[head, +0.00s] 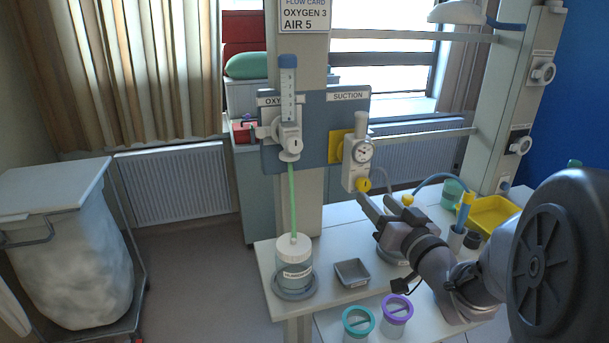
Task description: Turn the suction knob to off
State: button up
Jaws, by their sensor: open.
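The suction unit (358,163) is a white body with a round gauge, mounted at the right of the blue-grey rail panel under the label SUCTION. A yellow knob (363,185) sits at its lower end; its pointer setting is too small to read. My gripper (373,201) is open, just below and to the right of this knob, with its fingers pointing up and left towards it. I cannot tell whether a fingertip touches the knob. Nothing shows between the fingers.
An oxygen flowmeter (289,115) hangs left on the panel, with a green tube down to a humidifier bottle (294,268). A yellow tray (494,214) lies right. A linen bag (68,250) stands left.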

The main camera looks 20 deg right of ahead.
aim_at(365, 188)
jog(key=w, duration=0.5)
jog(key=shift+w, duration=0.35)
grip_shut()
